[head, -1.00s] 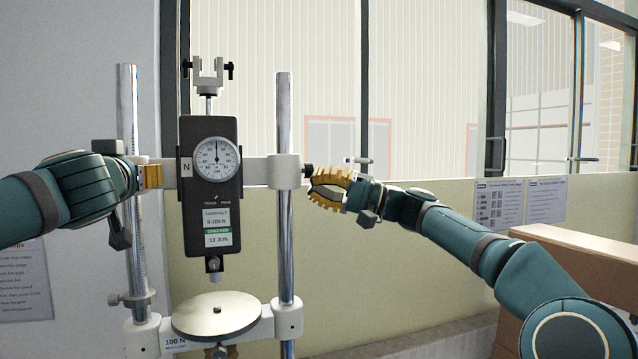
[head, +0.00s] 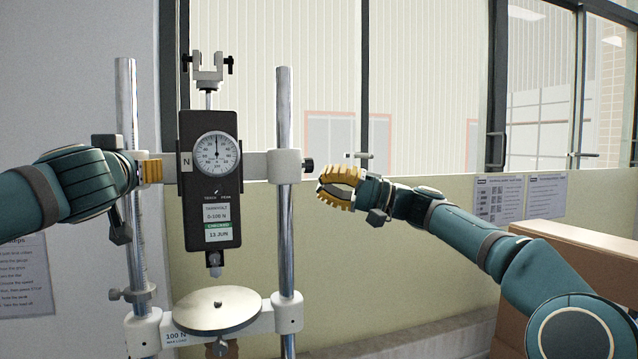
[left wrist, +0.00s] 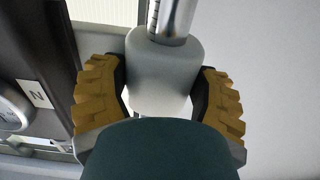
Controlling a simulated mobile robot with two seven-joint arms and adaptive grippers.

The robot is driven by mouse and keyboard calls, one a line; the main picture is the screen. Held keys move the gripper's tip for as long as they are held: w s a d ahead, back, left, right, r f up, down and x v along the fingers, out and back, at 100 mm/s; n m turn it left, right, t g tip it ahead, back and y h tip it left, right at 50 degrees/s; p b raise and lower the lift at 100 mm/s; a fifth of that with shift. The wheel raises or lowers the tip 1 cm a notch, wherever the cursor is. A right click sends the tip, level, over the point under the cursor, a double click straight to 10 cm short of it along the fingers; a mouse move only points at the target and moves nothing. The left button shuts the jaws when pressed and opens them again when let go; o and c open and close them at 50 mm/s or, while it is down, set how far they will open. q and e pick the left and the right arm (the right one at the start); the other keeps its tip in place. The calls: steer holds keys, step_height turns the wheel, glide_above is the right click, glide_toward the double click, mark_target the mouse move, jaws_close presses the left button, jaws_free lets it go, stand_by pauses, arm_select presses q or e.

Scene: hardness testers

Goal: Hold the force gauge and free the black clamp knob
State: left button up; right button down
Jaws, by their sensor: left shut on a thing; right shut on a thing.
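The black force gauge (head: 209,208), with a round white dial, hangs upright on a pale crossbar (head: 257,167) between two metal posts. The black clamp knob (head: 308,165) sticks out from the right sleeve (head: 284,168). My left gripper (head: 150,171) is at the crossbar's left end. In the left wrist view its yellow fingers (left wrist: 162,97) are on either side of the white left sleeve (left wrist: 163,70), shut on it.
A round metal plate (head: 217,311) on a lower white base is below the gauge. A small clamp (head: 132,294) is low on the left post. A cardboard box (head: 580,250) stands at the right. A window and a pale green wall are behind.

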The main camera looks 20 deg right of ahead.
mark_target(303, 165)
steer(key=d, duration=0.4)
steer(key=shift+d, duration=0.2)
steer(key=shift+s+a+r, duration=0.15)
steer(key=shift+a+r, duration=0.3)
steer(key=shift+a, duration=0.55)
steer(key=shift+s+a+r, duration=0.15)
steer(key=shift+a+r, duration=0.3)
steer(key=shift+a, duration=0.6)
steer(key=shift+s+a+r, duration=0.15)
steer(key=shift+a+r, duration=0.3)
steer(key=shift+a, duration=0.55)
steer(key=shift+w, duration=0.15)
steer(key=shift+w+f, duration=0.2)
steer(key=shift+f, duration=0.35)
